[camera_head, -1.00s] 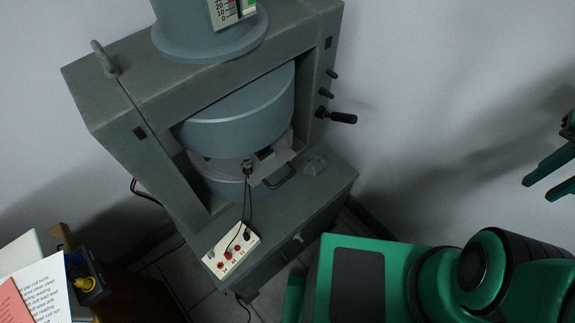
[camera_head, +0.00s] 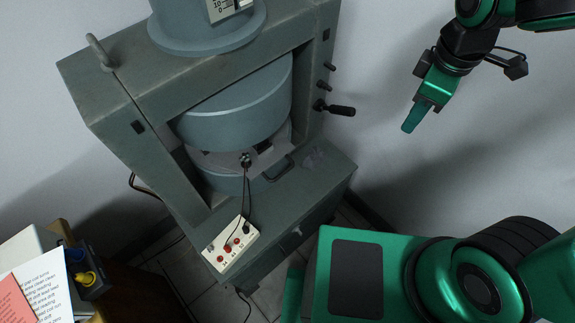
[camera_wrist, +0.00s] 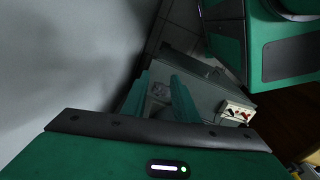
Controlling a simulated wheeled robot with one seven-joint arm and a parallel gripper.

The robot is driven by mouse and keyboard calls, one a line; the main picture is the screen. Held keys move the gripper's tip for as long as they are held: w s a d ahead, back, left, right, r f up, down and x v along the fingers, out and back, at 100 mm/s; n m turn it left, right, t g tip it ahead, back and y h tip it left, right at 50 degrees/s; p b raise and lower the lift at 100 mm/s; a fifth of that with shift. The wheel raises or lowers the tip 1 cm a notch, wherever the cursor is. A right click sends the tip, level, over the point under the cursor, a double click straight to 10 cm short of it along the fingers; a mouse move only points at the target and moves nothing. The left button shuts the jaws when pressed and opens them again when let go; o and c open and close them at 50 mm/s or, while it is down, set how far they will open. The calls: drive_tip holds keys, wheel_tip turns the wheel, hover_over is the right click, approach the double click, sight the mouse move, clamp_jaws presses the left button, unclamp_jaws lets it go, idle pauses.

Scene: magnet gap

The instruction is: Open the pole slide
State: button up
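The large grey electromagnet (camera_head: 103,87) stands at left centre in the head view. Its gap lies under the round upper pole (camera_head: 240,110). A pale grey slide plate (camera_head: 232,168) shows in the gap, with a dark D-shaped handle (camera_head: 281,173) at its front right; I take this as the pole slide. A black-gripped crank (camera_head: 338,110) sticks out of the frame's right side. My gripper (camera_head: 409,128) is in the air right of the magnet, pointing down-left, apart from crank and handle. The wrist view shows its two fingers (camera_wrist: 158,82) spread, with nothing held.
A white socket box (camera_head: 231,243) with leads into the gap sits on the magnet's base; it also shows in the wrist view (camera_wrist: 236,112). A cluttered cart (camera_head: 85,275) stands lower left. The wall side at right is clear.

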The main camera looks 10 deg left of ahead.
drive_tip(key=s+a+f+n, duration=0.25)
drive_tip(key=a+n, duration=0.55)
drive_tip(key=a, duration=0.5)
drive_tip(key=n+y, duration=0.2)
drive_tip(key=n, duration=0.6)
approach(282, 174)
drive_tip(key=f, duration=0.4)
drive_tip(key=a+f, duration=0.1)
drive_tip(key=f, duration=0.2)
drive_tip(key=shift+w+a+f, duration=0.1)
drive_tip(key=shift+w+a, duration=0.05)
drive_tip(key=shift+w, duration=0.2)
drive_tip(key=shift+m, duration=0.3)
clamp_jaws()
